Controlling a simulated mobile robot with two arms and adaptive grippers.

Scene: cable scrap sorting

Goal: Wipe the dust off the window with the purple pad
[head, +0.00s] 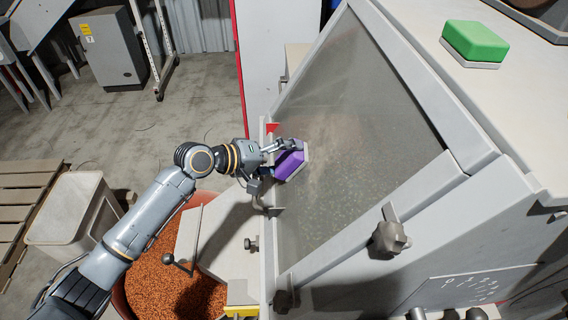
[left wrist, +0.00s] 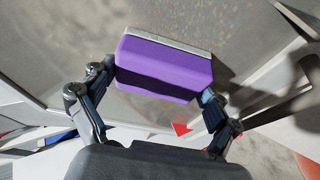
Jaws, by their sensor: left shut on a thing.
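The purple pad (head: 291,162) is a block with a pale grey face, held in my left gripper (head: 279,158) at the left part of the window. In the left wrist view the pad (left wrist: 165,65) sits between the two fingers of the left gripper (left wrist: 158,88). Its pale face is turned to the glass; I cannot tell whether it touches. The window (head: 350,130) is a slanted pane in a light grey frame. It looks hazy, with speckled, brownish patches in the middle and lower part. My right gripper is not in view.
A green pad (head: 475,40) lies on the machine's top at the right. Dark knobs (head: 389,237) stick out along the window frame. Below my left arm are a tub of orange granules (head: 165,280) and a pale bin (head: 70,210).

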